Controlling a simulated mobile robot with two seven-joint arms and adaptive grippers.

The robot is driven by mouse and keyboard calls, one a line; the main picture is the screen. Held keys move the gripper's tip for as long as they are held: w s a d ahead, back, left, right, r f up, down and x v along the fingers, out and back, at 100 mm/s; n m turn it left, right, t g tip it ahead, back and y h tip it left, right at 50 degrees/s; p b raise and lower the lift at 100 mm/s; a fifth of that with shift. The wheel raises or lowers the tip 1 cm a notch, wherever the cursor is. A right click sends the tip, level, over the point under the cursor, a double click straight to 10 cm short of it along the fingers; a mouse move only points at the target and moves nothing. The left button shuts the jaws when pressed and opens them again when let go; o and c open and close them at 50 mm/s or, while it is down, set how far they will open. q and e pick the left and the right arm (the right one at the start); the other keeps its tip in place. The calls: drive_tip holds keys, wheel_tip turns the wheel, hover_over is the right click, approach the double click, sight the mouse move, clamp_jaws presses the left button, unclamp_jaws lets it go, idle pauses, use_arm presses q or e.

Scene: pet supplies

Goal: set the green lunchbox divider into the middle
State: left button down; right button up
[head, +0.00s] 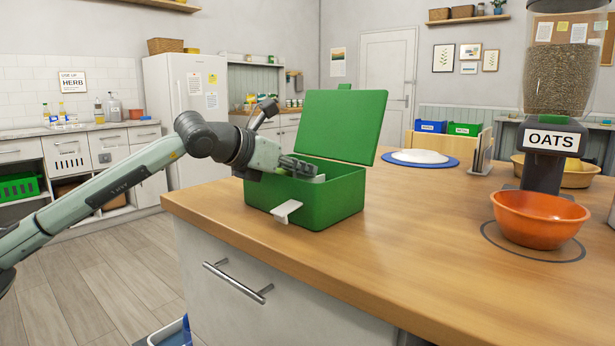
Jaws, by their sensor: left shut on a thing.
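The green lunchbox (338,200) stands on the wooden counter with its lid (343,124) raised at the back. A pale latch flap (286,210) sticks out from its front. My left gripper (300,168) reaches in from the left, low at the box's open top. It is shut on what looks like the green divider (281,171), of which only a small bit shows. The box wall and my gripper hide the rest, so I cannot tell whether it touches the box floor. My right gripper is out of view.
An orange bowl (540,217) stands under the oats dispenser (553,138) at the right. A white plate on a blue mat (450,163) and a wooden holder with small blue and green bins (440,143) lie behind. The wooden counter (420,240) is clear in front and right of the box.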

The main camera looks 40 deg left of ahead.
use_arm(q)
drive_tip(key=c, duration=1.6)
unclamp_jaws()
drive_tip(key=shift+v, duration=1.1)
drive_tip(key=v, duration=0.9)
drive_tip(key=shift+s+r, duration=0.15)
drive_tip(key=shift+s, duration=0.2)
